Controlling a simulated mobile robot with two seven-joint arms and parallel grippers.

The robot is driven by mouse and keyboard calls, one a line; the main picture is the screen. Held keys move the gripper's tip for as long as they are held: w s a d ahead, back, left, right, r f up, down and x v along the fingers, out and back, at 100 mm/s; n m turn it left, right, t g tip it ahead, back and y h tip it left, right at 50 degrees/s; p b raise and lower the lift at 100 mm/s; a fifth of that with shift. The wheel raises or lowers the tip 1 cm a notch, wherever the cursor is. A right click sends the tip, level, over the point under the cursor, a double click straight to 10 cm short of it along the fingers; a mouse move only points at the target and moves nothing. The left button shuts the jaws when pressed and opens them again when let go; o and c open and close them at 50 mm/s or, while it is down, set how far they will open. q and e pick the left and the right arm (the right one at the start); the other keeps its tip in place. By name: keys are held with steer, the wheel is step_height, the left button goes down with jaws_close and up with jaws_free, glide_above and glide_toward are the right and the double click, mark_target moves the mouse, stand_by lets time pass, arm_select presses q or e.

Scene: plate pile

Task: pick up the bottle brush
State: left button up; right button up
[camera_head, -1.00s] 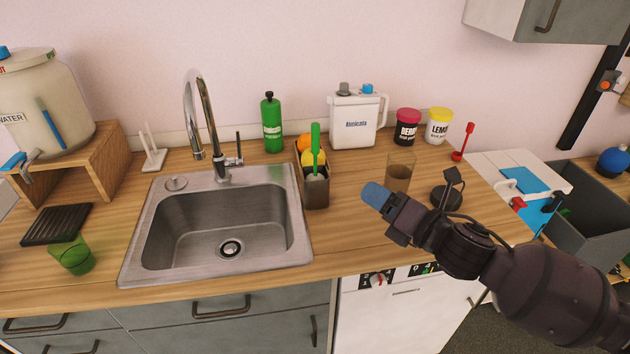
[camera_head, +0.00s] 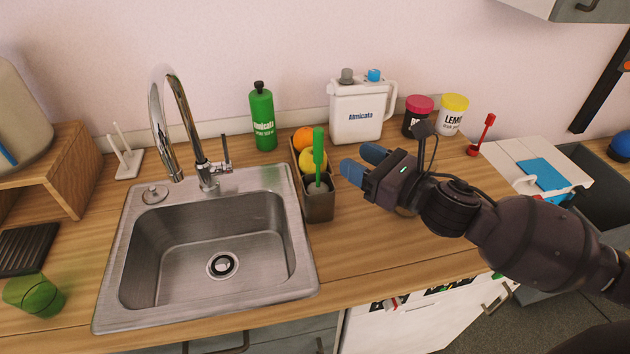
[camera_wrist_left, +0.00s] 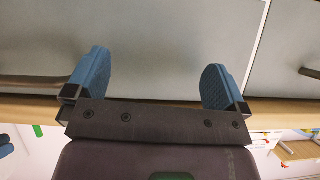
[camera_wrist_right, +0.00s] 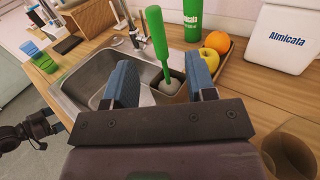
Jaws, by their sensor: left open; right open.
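The bottle brush (camera_head: 318,152) has a green handle and stands upright, head down, in the front part of a brown caddy (camera_head: 320,210) at the sink's right edge. My right gripper (camera_head: 358,162) is open just right of the brush in the head view, its blue fingers pointing at it. In the right wrist view the brush handle (camera_wrist_right: 156,35) shows beyond and between the open fingers (camera_wrist_right: 160,85), with its pale head (camera_wrist_right: 168,86) in the caddy. Nothing is between the fingertips. My left gripper (camera_wrist_left: 160,85) is open and empty in its wrist view, facing grey cabinet fronts.
An orange (camera_head: 303,138) and a yellow fruit (camera_head: 313,160) lie in the caddy behind the brush. A green bottle (camera_head: 263,118) and a white jug (camera_head: 357,112) stand behind. A brown glass (camera_wrist_right: 290,150) stands near my right gripper. The sink (camera_head: 210,225) lies left.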

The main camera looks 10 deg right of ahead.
mark_target(322, 141)
arm_select(q)
steer(key=shift+s+a+r+p, duration=0.15)
steer(key=shift+s+p, duration=0.15)
steer(key=shift+s, duration=0.15)
steer(key=shift+w+r+p, duration=0.25)
steer(key=shift+r+p, duration=0.15)
steer(key=shift+r, duration=0.25)
arm_select(e)
steer(key=shift+r+x, duration=0.15)
steer(key=shift+x, duration=2.25)
steer(key=shift+r+x, duration=0.15)
steer(key=shift+x, duration=2.25)
steer(key=shift+s+a, duration=0.15)
steer(key=shift+a, duration=0.05)
arm_select(q)
steer(key=shift+s+f, duration=0.1)
arm_select(e)
steer(key=c, duration=0.9)
arm_select(q)
steer(key=shift+s+f, duration=0.1)
steer(key=shift+s, duration=0.05)
arm_select(e)
jaws_close()
